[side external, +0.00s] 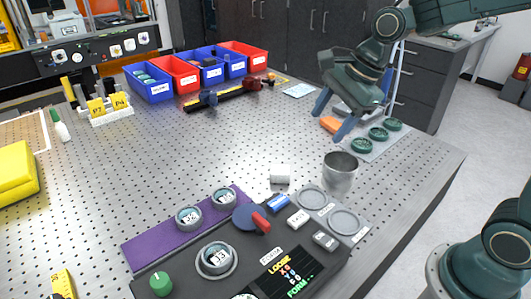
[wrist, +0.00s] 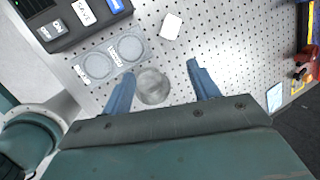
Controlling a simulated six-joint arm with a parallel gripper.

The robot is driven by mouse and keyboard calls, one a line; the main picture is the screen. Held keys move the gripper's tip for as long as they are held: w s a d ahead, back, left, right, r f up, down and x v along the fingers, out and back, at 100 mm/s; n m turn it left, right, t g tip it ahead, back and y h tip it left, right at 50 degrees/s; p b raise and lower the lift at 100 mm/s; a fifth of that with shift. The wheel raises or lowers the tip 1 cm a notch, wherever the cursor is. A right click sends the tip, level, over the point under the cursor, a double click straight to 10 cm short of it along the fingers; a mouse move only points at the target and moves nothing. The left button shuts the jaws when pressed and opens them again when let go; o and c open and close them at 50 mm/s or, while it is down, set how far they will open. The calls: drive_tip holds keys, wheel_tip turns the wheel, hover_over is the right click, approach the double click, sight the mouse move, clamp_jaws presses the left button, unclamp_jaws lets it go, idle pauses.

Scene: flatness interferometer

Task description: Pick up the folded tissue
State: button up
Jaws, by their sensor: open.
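A small white folded piece (side external: 279,173), which looks like the folded tissue, lies on the perforated table near the control box. It also shows in the wrist view (wrist: 171,25), beyond my fingertips. My gripper (side external: 327,128) is open and empty above the right side of the table. Its two blue fingers are spread apart in the wrist view (wrist: 160,69). A pale blue flat sheet (side external: 299,90) lies farther back; I cannot tell its material.
A metal cup (side external: 340,172) stands near the white piece and appears between my fingers in the wrist view (wrist: 153,88). A grey plate (side external: 374,143) holds green discs. A control box (side external: 240,262) is in front. The table's middle is clear.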

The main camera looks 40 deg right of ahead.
drive_tip(key=w+f+m+y, duration=0.1)
drive_tip(key=w+f+m, duration=0.3)
drive_tip(key=m, duration=0.3)
drive_tip(key=shift+w+a+g, duration=0.3)
drive_tip(key=shift+w+a, duration=0.05)
drive_tip(key=shift+w, duration=0.5)
drive_tip(key=shift+f, duration=0.15)
approach(280, 168)
drive_tip(key=shift+x, duration=2.45)
drive_tip(key=shift+s+f, duration=0.1)
drive_tip(key=shift+x, duration=2.55)
drive_tip(key=shift+c, duration=0.2)
drive_tip(key=c, duration=1.1)
